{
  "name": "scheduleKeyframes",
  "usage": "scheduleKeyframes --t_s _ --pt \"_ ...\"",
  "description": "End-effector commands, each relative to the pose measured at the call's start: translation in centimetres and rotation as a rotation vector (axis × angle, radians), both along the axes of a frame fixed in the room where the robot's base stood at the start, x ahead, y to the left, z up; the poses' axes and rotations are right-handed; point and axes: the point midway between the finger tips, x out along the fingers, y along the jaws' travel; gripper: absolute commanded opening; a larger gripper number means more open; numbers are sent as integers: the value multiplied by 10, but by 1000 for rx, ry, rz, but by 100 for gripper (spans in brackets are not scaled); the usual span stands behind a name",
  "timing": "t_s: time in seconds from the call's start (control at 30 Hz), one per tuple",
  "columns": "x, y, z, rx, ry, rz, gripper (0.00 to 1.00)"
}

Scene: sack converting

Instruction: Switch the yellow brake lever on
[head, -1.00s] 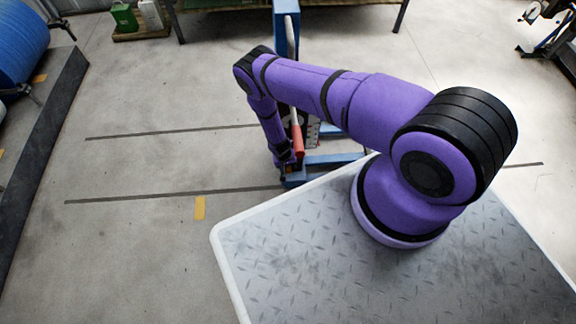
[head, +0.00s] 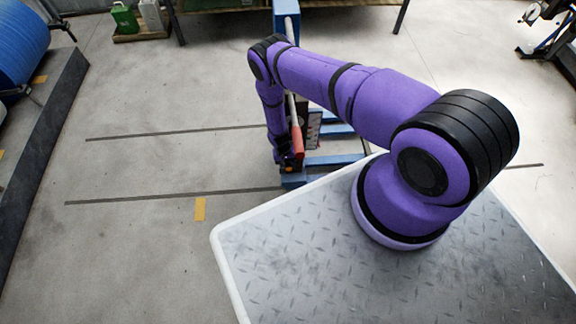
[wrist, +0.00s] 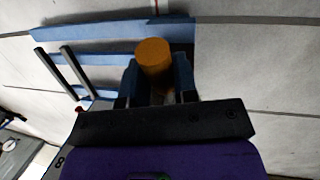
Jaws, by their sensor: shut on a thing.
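In the wrist view, a yellow-orange cylindrical end, which looks like the grip of the brake lever (wrist: 153,58), stands between the two fingers of my gripper (wrist: 156,78). The fingers are shut on it, one on each side. The lower part of the lever is hidden by the fingers and the dark gripper body. In the head view, my gripper (head: 289,166) is low beside the blue frame, and the lever is too small and covered to make out clearly.
The blue frame has an upright post (head: 287,12) and low floor bars (head: 335,160). A red handle (head: 297,140) on a pale rod stands right beside my forearm. A blue roll (head: 20,45) lies at far left. Open floor (head: 150,165) is on the left.

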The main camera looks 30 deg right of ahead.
Motion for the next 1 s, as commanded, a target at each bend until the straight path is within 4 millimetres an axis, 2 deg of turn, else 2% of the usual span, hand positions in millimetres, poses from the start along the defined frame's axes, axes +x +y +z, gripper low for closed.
scheduleKeyframes --t_s 0.33,0.37,0.4,0.47,0.77,0.87,1.0 --pt "0 0 1 5 12 1 0" --pt "0 0 1 5 12 1 32" --pt "0 0 1 5 12 1 41" --pt "1 0 1 5 12 1 53" --pt "1 0 3 5 11 1 53" --pt "3 1 9 5 10 1 53" --pt "8 3 26 5 9 1 53"
